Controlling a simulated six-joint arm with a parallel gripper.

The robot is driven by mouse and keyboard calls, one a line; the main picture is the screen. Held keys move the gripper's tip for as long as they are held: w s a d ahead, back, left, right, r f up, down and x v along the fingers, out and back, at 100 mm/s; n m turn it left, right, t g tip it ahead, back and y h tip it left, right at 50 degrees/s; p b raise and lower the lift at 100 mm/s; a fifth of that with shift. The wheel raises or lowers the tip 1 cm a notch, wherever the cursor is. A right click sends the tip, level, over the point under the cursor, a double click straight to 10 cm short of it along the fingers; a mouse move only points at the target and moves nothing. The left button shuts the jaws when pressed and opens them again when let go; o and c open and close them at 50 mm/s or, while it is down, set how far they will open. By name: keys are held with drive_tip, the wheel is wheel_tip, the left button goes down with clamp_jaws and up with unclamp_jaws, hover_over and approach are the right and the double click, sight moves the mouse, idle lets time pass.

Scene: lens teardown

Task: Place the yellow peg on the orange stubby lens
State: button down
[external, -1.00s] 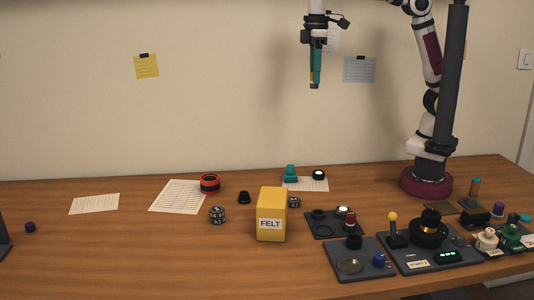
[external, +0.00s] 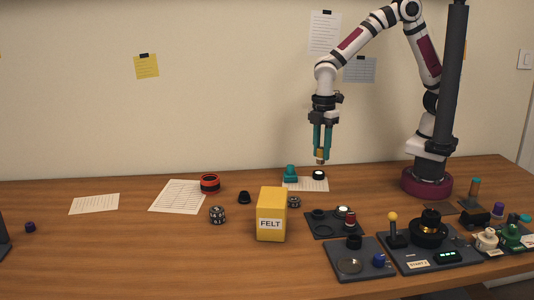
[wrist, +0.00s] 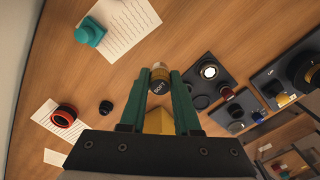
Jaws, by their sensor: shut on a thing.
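My gripper (external: 321,152) points down in the air above the back of the table, right of the FELT box. It is shut on a small peg (wrist: 160,76) with a yellow-tan body and a dark end reading SOFT; its tip also shows below the fingers in the external view (external: 320,160).
The yellow FELT box (external: 271,213) stands tall between the gripper and the table front. Dark trays (external: 360,270) fill the right. The left table is mostly clear.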

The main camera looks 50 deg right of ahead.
drive_tip(key=s+a+f, duration=0.1)
drive_tip(key=a+f, duration=0.1)
drive_tip(key=a, duration=0.1)
drive_tip(key=s+a+f, duration=0.2)
drive_tip(key=a, duration=0.1)
drive_tip(key=s+a+f, duration=0.2)
drive_tip(key=a, duration=0.1)
drive_tip(key=shift+s+a+f, duration=0.2)
drive_tip(key=shift+s+f, duration=0.05)
drive_tip(key=shift+s+a+f, duration=0.1)
drive_tip(key=shift+a+f, duration=0.1)
drive_tip(key=shift+f, duration=0.85)
drive_tip(key=shift+s+a+f, duration=0.1)
drive_tip(key=shift+a+f, duration=0.05)
drive_tip(key=shift+f, duration=0.85)
drive_tip(key=c, duration=0.6)
unclamp_jaws()
drive_tip(key=shift+f, duration=0.15)
